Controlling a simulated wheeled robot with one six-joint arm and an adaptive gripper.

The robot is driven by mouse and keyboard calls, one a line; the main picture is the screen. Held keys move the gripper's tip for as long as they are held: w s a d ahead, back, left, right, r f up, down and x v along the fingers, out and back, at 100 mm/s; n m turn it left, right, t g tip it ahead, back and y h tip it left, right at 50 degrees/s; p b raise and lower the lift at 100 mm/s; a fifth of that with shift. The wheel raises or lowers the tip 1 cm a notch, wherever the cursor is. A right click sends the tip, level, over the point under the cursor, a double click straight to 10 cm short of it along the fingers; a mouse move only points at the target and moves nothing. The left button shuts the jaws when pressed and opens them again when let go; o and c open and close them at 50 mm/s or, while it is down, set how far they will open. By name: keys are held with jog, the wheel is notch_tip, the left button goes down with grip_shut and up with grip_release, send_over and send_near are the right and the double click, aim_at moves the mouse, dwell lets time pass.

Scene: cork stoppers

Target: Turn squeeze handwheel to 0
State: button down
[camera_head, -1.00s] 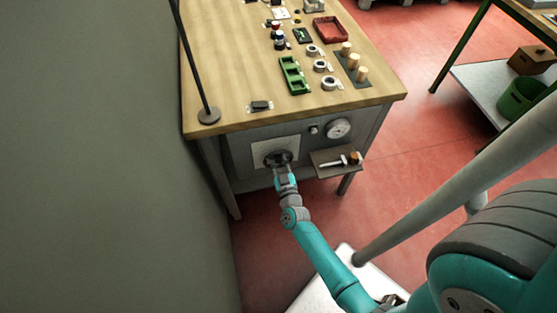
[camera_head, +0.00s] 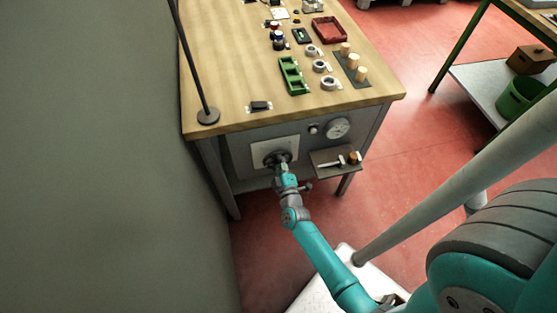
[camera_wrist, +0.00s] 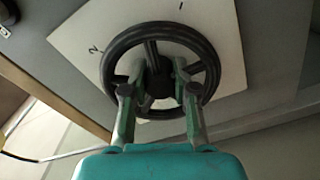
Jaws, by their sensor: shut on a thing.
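The black handwheel (camera_head: 272,158) is mounted on a pale square plate (camera_head: 258,149) on the bench's front panel. In the wrist view the handwheel (camera_wrist: 151,50) shows a round rim and several spokes. The plate (camera_wrist: 225,70) carries a "1" near the top and a "2" at upper left; no 0 is readable. My gripper (camera_wrist: 169,80) reaches inside the rim, with its two fingers on either side of the hub area, shut on the wheel. The exact contact is partly hidden. In the head view my gripper (camera_head: 281,167) covers part of the wheel.
A gauge (camera_head: 338,128) and a small knob (camera_head: 313,129) sit right of the plate. A small shelf (camera_head: 325,162) with a tool juts out close to the wheel's right. The wooden bench top (camera_head: 225,75) above holds corks, rings and trays. A grey wall stands at left.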

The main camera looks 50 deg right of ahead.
jog(key=n, duration=0.5)
dwell(0.6)
jog(key=c, duration=1.2)
grip_release()
jog(key=shift+s, duration=0.1)
jog(key=v, duration=1.2)
